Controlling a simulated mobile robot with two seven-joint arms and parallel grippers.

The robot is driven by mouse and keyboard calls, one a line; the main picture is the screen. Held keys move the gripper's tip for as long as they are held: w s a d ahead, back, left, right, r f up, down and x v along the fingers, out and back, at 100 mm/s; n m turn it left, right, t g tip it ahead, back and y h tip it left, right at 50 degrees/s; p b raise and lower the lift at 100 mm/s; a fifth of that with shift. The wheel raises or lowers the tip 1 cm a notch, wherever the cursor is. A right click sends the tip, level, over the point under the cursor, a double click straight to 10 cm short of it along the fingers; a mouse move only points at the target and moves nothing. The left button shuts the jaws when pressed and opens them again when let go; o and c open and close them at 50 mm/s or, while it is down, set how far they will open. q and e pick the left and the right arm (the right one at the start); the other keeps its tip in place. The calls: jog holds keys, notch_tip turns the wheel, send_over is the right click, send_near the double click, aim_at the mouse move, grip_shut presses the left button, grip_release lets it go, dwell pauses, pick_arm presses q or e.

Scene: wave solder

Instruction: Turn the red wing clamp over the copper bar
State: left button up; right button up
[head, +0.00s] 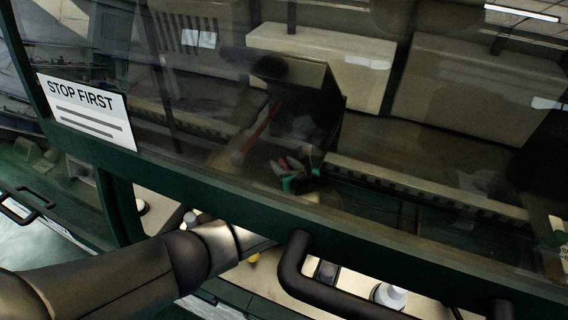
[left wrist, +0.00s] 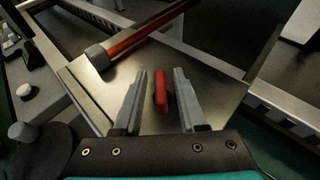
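The red wing clamp (left wrist: 161,92) shows in the left wrist view as a short upright red piece over a metal plate. My left gripper (left wrist: 162,88) is open, with a finger on each side of the clamp and small gaps between. A reddish copper-coloured bar (left wrist: 150,33) with a dark grey end runs diagonally beyond the clamp; the clamp does not lie over it. In the head view the left gripper (head: 300,172) shows dimly through the glass, near the red bar (head: 262,132). My right gripper is in neither view.
A glass hood with a dark green frame (head: 215,190) and a black handle (head: 292,275) stands in front; my left arm reaches in beneath it. A "STOP FIRST" sign (head: 88,112) is on the glass. Metal rails (left wrist: 82,20) border the plate. A white-capped bottle (head: 390,296) stands below.

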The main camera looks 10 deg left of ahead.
pick_arm(q)
jog(key=shift+o, duration=0.2)
jog(key=shift+s+d, duration=0.1)
jog(key=p+v, duration=0.2)
jog(key=v, duration=1.3)
jog(key=shift+d, duration=0.1)
